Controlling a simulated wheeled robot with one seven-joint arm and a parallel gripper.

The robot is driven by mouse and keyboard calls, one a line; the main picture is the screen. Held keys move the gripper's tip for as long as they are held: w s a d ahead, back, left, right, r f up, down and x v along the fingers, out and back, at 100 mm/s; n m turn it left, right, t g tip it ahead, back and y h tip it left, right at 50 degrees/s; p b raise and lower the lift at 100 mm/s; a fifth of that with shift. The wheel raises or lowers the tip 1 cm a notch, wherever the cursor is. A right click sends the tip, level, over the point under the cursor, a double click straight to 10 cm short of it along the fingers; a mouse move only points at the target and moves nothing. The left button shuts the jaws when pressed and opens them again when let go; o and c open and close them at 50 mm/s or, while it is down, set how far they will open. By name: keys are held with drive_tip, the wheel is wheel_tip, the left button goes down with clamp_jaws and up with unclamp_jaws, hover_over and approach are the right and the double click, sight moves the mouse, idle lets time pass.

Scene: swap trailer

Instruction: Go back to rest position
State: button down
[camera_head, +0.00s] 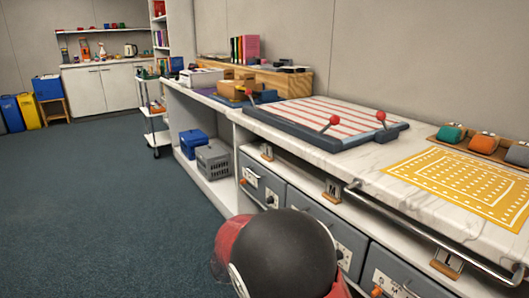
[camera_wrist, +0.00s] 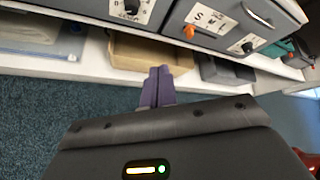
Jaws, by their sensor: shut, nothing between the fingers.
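My gripper (camera_wrist: 157,87) shows in the wrist view with its two purple fingers together and nothing between them. It is in front of the low shelf under the counter, near a tan bin (camera_wrist: 128,52). In the head view, a black and red rounded part of my own arm fills the bottom middle, in front of the grey drawers (camera_head: 315,222). The fingers cannot be seen in the head view.
A marble counter (camera_head: 350,165) runs along the right with a striped board (camera_head: 325,118) and a yellow mat (camera_head: 465,184). A metal rail (camera_head: 420,228) sticks out along its front. A wheeled cart (camera_head: 157,125) stands further back. The blue-grey floor (camera_head: 100,200) at left is clear.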

drive_tip(key=s+d+r+m+y, duration=0.2)
drive_tip(key=s+r+m+y, duration=0.1)
drive_tip(key=s+m, duration=0.4)
drive_tip(key=s+d+r+m+t+y, duration=0.1)
drive_tip(key=s+r+m+y, duration=0.3)
drive_tip(key=m, duration=0.8)
drive_tip(key=s+d+r+m+y, duration=0.3)
drive_tip(key=s+r+m, duration=0.3)
drive_tip(key=s+m, duration=0.4)
drive_tip(key=shift+s+d+r+t+y, duration=0.2)
drive_tip(key=shift+d+t+y, duration=0.15)
drive_tip(key=shift+y, duration=0.35)
idle(1.1)
